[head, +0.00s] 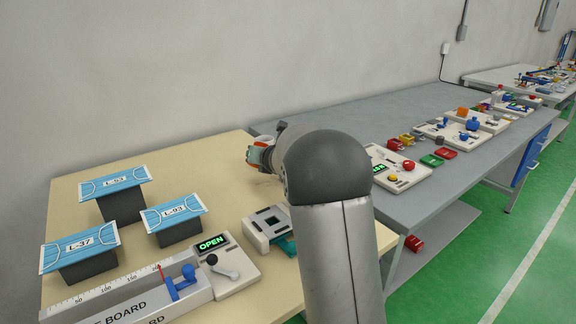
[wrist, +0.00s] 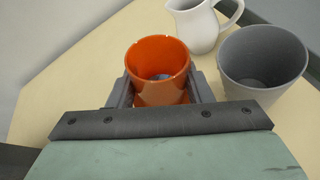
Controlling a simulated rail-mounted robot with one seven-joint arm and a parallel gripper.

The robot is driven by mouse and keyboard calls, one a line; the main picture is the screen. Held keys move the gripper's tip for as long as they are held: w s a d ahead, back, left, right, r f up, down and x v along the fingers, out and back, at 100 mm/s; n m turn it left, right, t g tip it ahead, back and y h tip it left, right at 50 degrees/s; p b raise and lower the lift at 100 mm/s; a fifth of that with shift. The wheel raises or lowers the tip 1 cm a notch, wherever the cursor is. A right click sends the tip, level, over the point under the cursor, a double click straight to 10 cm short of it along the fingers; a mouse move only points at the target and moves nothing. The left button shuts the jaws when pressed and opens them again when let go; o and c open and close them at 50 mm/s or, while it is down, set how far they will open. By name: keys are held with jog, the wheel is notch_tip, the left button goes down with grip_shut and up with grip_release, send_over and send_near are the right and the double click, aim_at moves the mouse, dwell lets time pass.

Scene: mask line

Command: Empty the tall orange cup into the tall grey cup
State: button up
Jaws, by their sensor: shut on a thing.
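The tall orange cup (wrist: 158,92) is upright between the jaws of my gripper (wrist: 161,88) in the wrist view. My gripper is shut on it. Something blue (wrist: 162,77) shows inside the orange cup, mostly hidden by its wall. The tall grey cup (wrist: 262,64) stands upright just to the right of the orange cup, apart from it, with something bluish-grey at its bottom. In the head view my arm hides most of this area, and a bit of orange (head: 256,155) shows at my gripper.
A white jug (wrist: 198,24) stands behind the two cups, near the grey one. In the head view, blue masks on dark blocks (head: 122,200), a board with a lever (head: 222,262) and a grey device (head: 266,226) occupy the beige table (head: 62,192). A grey table (head: 365,115) adjoins at right.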

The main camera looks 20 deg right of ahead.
aim_at(254, 165)
jog(key=shift+a+f+n+h+b, duration=0.25)
jog(key=shift+f+b, duration=0.35)
jog(key=shift+b, duration=0.55)
jog(key=shift+a+f+n+h+b, duration=0.15)
jog(key=shift+a+f+n+b, duration=0.35)
jog(key=shift+b, duration=0.65)
jog(key=shift+w+a+f+b, duration=0.1)
jog(key=shift+f+b, duration=0.15)
jog(key=shift+b, duration=0.65)
jog(key=shift+a+r+n+h+b, duration=0.1)
jog(key=shift+a+n+h+b, duration=0.15)
jog(key=shift+n+h+b, duration=0.4)
jog(key=shift+r, duration=0.15)
